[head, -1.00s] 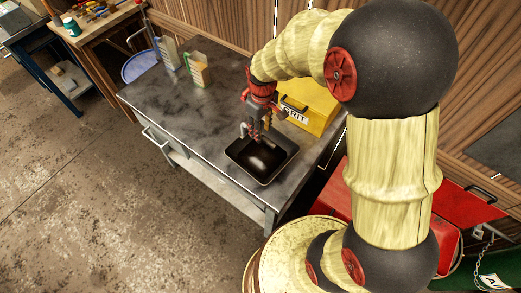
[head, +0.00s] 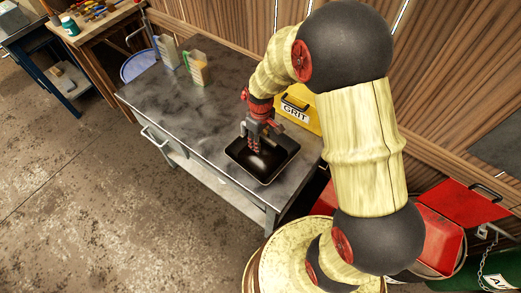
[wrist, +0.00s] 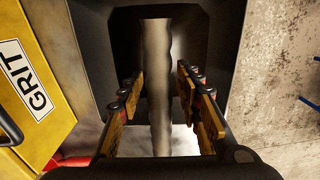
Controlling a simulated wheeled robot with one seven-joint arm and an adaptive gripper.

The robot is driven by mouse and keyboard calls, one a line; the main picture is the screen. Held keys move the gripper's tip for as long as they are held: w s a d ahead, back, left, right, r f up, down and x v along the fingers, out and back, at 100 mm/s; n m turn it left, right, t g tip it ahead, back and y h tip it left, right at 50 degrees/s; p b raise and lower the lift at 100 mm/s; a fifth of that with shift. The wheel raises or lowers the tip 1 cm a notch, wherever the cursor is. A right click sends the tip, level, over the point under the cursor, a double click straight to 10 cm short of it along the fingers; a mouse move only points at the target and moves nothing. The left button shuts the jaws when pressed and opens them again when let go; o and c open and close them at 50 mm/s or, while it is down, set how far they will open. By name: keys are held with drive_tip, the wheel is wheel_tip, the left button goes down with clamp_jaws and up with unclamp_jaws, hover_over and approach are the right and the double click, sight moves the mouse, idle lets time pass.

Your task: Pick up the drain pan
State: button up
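The drain pan (head: 277,176) is a black, shallow rectangular tray lying flat on the grey metal workbench, near its right end. My gripper (head: 255,146) points down at the far-left part of the pan, and the pan's dark wall also shows in the wrist view (wrist: 88,45). I cannot tell whether the fingertips touch the pan.
A yellow GRIT box (head: 304,116) stands close behind the pan, left of it in the wrist view (wrist: 55,125). The workbench's (head: 180,112) middle is clear.

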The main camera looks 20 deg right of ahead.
drive_tip(key=shift+c, duration=0.5)
drive_tip(key=shift+r, duration=0.1)
drive_tip(key=c, duration=0.8)
drive_tip(key=shift+w, duration=0.1)
clamp_jaws()
